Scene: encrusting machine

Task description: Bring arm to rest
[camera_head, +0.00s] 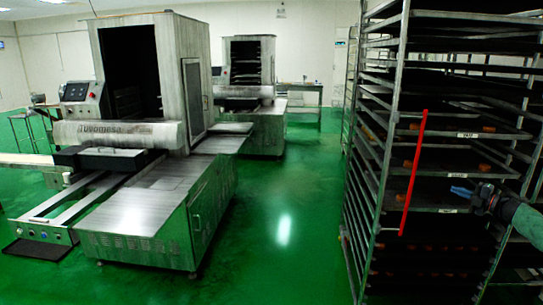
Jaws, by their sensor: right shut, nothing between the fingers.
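My right gripper (462,191) shows at the right edge of the view, with its dark arm coming in from the right. It is in front of the tall tray rack (393,95), at about the height of the labelled trays. Its bluish fingers point left and are shut with nothing between them. Whether it touches the rack cannot be told. My left gripper is not in view.
The rack holds several dark trays with small orange-brown pieces. A thin red bar (413,175) runs along its front. An encrusting machine (150,130) stands at left, another machine (250,95) behind it. The green floor (285,235) between is clear.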

